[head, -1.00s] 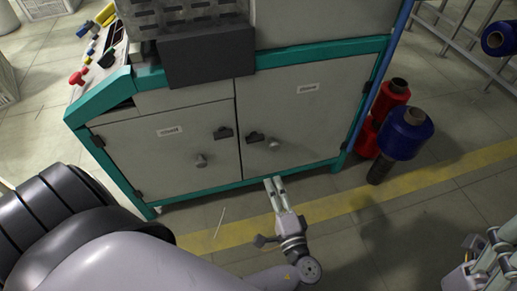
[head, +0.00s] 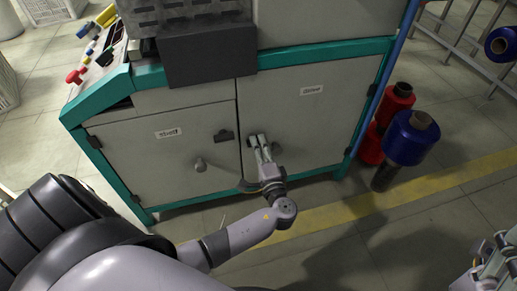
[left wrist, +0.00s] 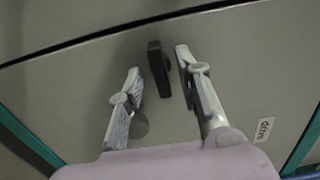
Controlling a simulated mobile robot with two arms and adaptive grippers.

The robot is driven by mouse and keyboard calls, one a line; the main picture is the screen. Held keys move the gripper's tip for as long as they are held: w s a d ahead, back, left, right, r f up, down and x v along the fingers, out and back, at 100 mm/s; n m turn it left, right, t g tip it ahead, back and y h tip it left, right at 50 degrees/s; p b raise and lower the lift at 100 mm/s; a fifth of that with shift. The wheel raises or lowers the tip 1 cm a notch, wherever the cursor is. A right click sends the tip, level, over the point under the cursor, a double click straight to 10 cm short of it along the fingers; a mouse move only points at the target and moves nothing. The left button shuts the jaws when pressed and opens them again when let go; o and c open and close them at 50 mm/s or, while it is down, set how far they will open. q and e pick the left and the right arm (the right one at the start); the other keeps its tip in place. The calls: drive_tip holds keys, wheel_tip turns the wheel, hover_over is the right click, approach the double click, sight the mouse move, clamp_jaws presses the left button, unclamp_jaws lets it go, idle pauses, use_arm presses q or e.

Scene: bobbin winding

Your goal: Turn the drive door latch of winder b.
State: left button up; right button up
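The cabinet has two grey doors in a teal frame. The right door (head: 325,125) bears a label that reads "drive" in the left wrist view (left wrist: 264,129). Its dark latch handle (left wrist: 158,68) stands near the gap between the doors. My left gripper (head: 258,138) is at this latch and hides most of it in the head view. In the left wrist view the gripper (left wrist: 157,60) is open, with one finger on each side of the latch and visible gaps. My right gripper (head: 490,262) shows partly at the lower right, away from the cabinet; its opening is unclear.
Blue (head: 410,138) and red (head: 393,103) spools stand on the floor right of the cabinet. The floor in front, with a yellow stripe (head: 440,182), is clear.

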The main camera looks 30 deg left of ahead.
use_arm(q)
drive_tip(key=shift+w+a, duration=0.1)
drive_tip(key=shift+c, duration=0.2)
clamp_jaws()
idle(0.4)
